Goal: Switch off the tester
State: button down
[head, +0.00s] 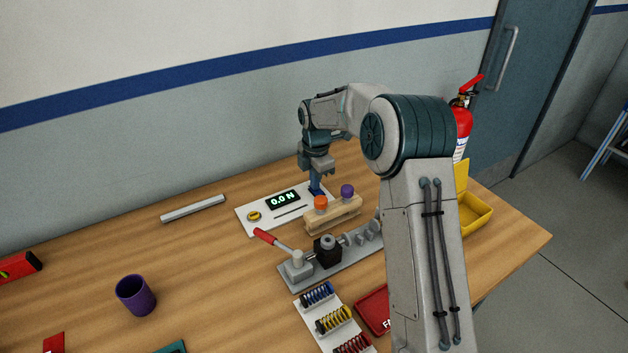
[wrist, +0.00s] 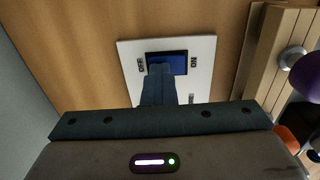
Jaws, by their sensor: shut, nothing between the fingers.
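The tester is a white flat panel (head: 262,215) on the table, with a lit display (head: 283,200) reading 0.0 N and a yellow round knob or button. At its right end is a blue rocker switch (wrist: 181,63), which in the wrist view lies in a dark frame with a small label on each side. My gripper (head: 317,187) is shut and empty, pointing down at the switch. In the wrist view its fingertips (wrist: 160,68) cover the left part of the switch. I cannot tell whether they touch it or which way the rocker is tilted.
A wooden holder (head: 334,217) with an orange and a purple knob stands close to the switch. A clamp rig with a red lever (head: 265,236) lies in front. A metal bar (head: 193,208) lies left, and a purple cup (head: 136,295) nearer. The table between is clear.

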aim_at(317, 192)
jog(key=shift+s+d+f, duration=0.2)
jog(key=shift+s+f, duration=0.3)
jog(key=shift+s, duration=0.2)
notch_tip(317, 192, up, 15)
jog(key=shift+f, duration=0.15)
